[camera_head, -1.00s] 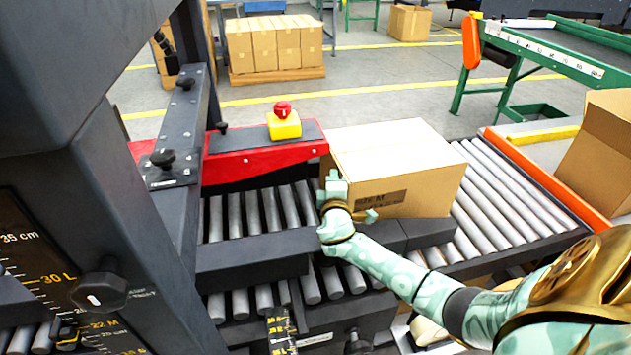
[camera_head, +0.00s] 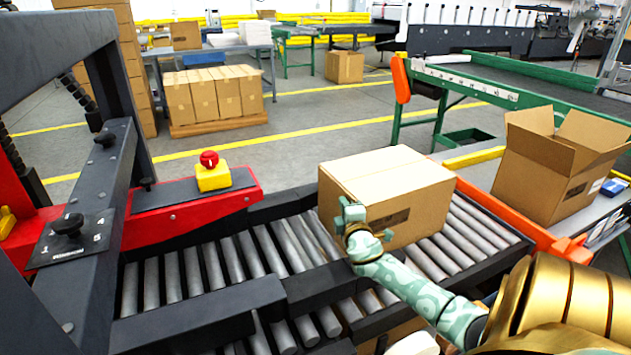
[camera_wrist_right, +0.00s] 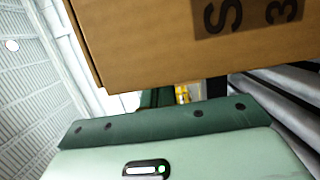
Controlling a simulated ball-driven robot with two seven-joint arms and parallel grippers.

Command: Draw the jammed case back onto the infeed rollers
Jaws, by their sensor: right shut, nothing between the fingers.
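The closed brown case (camera_head: 420,203) sits on the grey infeed rollers (camera_head: 470,222), to the right of the red guide (camera_head: 190,215). A gap with bare rollers lies between the guide's end and the case. My right gripper (camera_head: 350,212) is shut and empty. It is at the case's left end, close against the near left corner; I cannot tell whether it touches. In the right wrist view the case (camera_wrist_right: 150,50) with its dark printed label fills the top, above my green gripper body. My left gripper is not in view.
A dark side rail (camera_head: 330,285) runs along the near side of the rollers. A yellow box with a red stop button (camera_head: 212,172) stands on the guide. An open carton (camera_head: 560,165) stands beyond the orange rail (camera_head: 500,208). The dark machine frame (camera_head: 95,220) rises at left.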

